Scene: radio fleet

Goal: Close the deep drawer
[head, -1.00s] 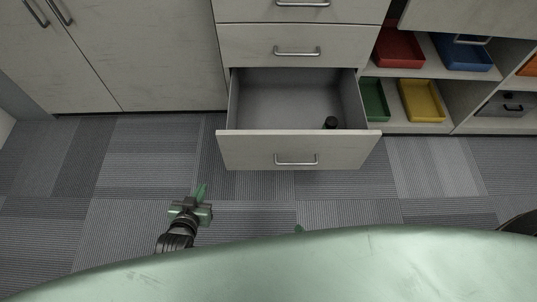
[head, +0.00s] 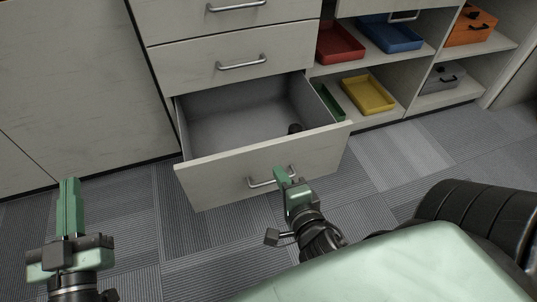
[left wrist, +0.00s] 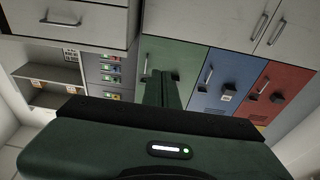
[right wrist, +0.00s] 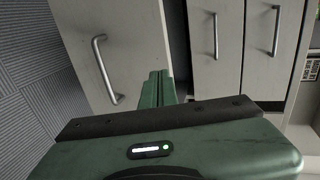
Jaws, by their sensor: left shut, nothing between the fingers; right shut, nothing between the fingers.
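In the right wrist view the drawer front (right wrist: 130,50) and handle (right wrist: 101,70) are left of the shut fingers (right wrist: 157,88). My left gripper (head: 68,190) is shut and empty, left of the drawer, above the floor.
Two closed drawers (head: 225,55) are above. Open shelves at the right hold a red tray (head: 340,42), a blue tray (head: 395,33), a yellow tray (head: 368,95), a green tray (head: 328,102), an orange box (head: 470,28) and a grey box (head: 443,77). Carpet (head: 400,160) in front is clear.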

